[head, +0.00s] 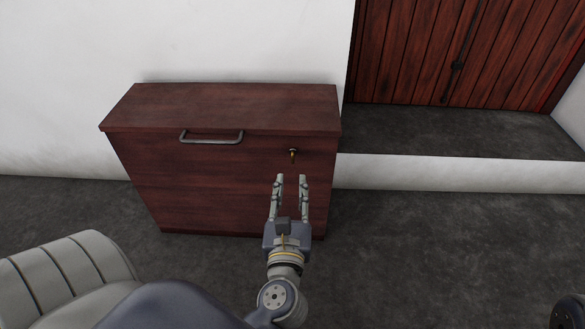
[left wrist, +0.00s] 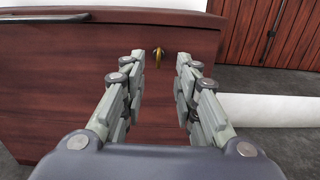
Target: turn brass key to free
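A small brass key (head: 293,154) sticks out of the front of a dark red-brown wooden cabinet (head: 235,185), near its upper right corner. In the left wrist view the key (left wrist: 158,56) hangs between and beyond the fingertips. My left gripper (head: 291,180) is open and empty, just below and in front of the key in the head view, its fingers pointing toward it. It also shows in the left wrist view (left wrist: 155,75), with a gap between the fingers and the key. My right gripper is not in view.
A grey metal bar handle (head: 211,140) is on the cabinet front, left of the key. A white-edged raised step (head: 450,172) lies to the right, with a plank door (head: 420,50) behind it.

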